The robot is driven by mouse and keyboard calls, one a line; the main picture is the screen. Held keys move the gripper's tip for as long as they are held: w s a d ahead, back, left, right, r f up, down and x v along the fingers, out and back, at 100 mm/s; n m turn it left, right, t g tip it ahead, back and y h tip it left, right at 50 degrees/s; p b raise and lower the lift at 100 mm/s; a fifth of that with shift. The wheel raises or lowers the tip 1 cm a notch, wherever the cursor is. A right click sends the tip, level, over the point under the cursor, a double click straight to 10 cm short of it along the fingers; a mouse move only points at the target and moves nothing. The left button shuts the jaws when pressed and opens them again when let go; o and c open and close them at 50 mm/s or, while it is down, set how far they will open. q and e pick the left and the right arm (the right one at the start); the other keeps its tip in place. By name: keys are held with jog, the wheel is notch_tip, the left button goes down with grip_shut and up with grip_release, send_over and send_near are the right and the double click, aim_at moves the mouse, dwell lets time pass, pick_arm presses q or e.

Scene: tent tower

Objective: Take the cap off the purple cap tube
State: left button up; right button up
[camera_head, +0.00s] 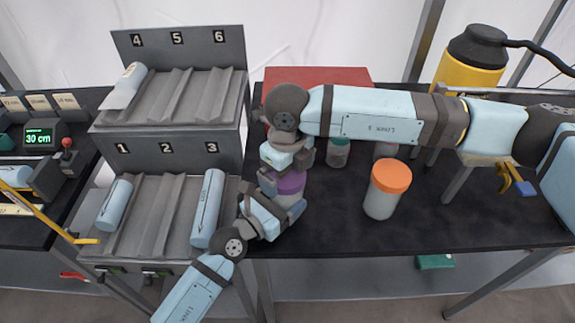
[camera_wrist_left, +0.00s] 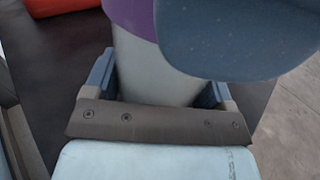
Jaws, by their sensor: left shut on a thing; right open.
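The purple cap tube stands upright on the dark table, with its purple cap (camera_head: 291,183) and pale body (camera_head: 287,201) partly hidden by my grippers. In the left wrist view its body (camera_wrist_left: 150,72) sits between the two fingers of my left gripper (camera_wrist_left: 158,90), below the purple cap (camera_wrist_left: 128,14). My left gripper (camera_head: 284,203) is shut on the body from the front. My right gripper (camera_head: 287,172) is open, pointing down just above or around the cap; I cannot tell if it touches it. A blue-grey part covers the upper right of the left wrist view.
An orange-capped jar (camera_head: 383,195) stands to the right. A green-capped jar (camera_head: 338,153) stands behind. A red box (camera_head: 330,76) is at the back and a yellow bottle (camera_head: 470,62) at the back right. A grey numbered rack (camera_head: 150,215) with blue rolls stands close on the left.

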jog(key=c, duration=0.8)
jog(key=shift+r, duration=0.25)
jog(key=shift+r, duration=0.9)
jog(key=shift+r, duration=2)
pick_arm(q)
jog(key=o, duration=1.2)
